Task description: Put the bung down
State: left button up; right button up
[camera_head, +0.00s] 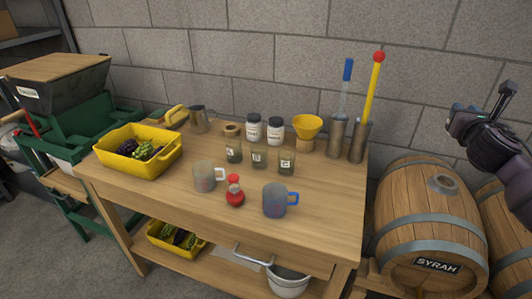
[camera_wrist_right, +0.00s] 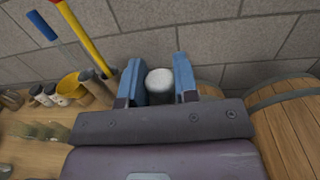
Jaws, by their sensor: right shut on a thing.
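My right gripper (camera_head: 482,103) is raised at the right, above the barrels and in front of the block wall. In the right wrist view its two blue fingers (camera_wrist_right: 158,78) are shut on a pale, round-ended bung (camera_wrist_right: 159,81). The bung cannot be made out in the head view. Below the gripper, the barrel labelled SYRAH (camera_head: 425,222) lies on its side with a round grey fitting (camera_head: 443,184) on top; I cannot tell whether this is open. My left gripper is not in view.
A wooden table (camera_head: 325,190) stands left of the barrel, with mugs, jars, a yellow funnel (camera_head: 307,127) and a yellow crate (camera_head: 169,157). Tall metal cylinders (camera_head: 338,137) holding blue- and red-topped rods stand at its right back corner. Another barrel (camera_head: 510,215) is at the right.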

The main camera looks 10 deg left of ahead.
jog(key=s+a+f+n+y+p, duration=0.1)
jog(key=s+a+f+n+y, duration=0.15)
jog(key=a, duration=0.65)
jog(key=s+a+f+n+y, duration=0.1)
jog(key=a+f+n+y, duration=0.2)
jog(key=a, duration=0.6)
jog(key=n+g+y, duration=0.2)
jog(key=n+y, duration=0.1)
jog(key=y, duration=0.4)
send_over(323, 230)
jog(key=f, duration=0.2)
notch_tip(323, 230, down, 20)
jog(key=b, duration=0.5)
jog(key=shift+r, duration=0.25)
jog(key=shift+f+b, duration=0.2)
jog(key=shift+b, duration=0.15)
jog(key=shift+r, duration=0.15)
jog(key=o, duration=0.5)
jog(key=shift+f, duration=0.25)
jog(key=shift+c, duration=0.2)
jog(key=o, duration=0.5)
jog(key=shift+r, duration=0.1)
jog(key=shift+c, duration=0.2)
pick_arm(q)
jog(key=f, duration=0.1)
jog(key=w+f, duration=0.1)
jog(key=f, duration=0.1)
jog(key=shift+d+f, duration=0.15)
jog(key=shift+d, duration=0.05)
